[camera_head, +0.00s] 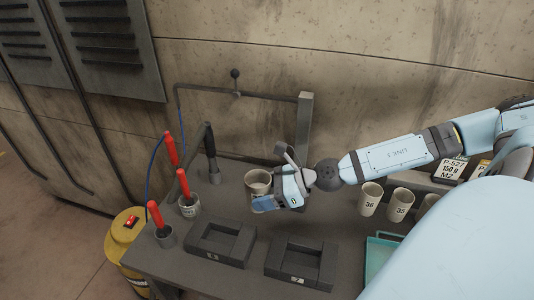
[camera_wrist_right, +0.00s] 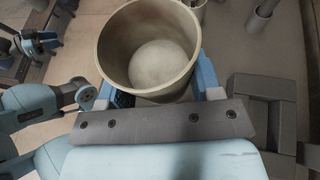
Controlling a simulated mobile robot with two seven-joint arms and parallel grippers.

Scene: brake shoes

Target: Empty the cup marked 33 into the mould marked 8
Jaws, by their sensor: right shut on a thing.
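My right gripper (camera_head: 262,192) is shut on a beige cup (camera_head: 257,180) and holds it above the bench, behind the moulds. In the right wrist view the cup (camera_wrist_right: 108,52) sits between the fingers with its mouth towards the camera. Pale powder (camera_wrist_right: 160,66) lies inside it. The cup's number is not visible. A dark rectangular mould (camera_head: 196,247) stands at the front of the bench; its small mark looks like 8 but is hard to read. A second mould (camera_head: 328,270), with a mark that looks like 7, stands to its right.
Cups marked 36 (camera_head: 370,200) and 35 (camera_head: 400,206) stand right of the gripper. A teal tray (camera_head: 372,262) is at the front right. Red-handled tools (camera_head: 184,185) stand in pots at the left. A dark post (camera_head: 304,130) rises behind the cup.

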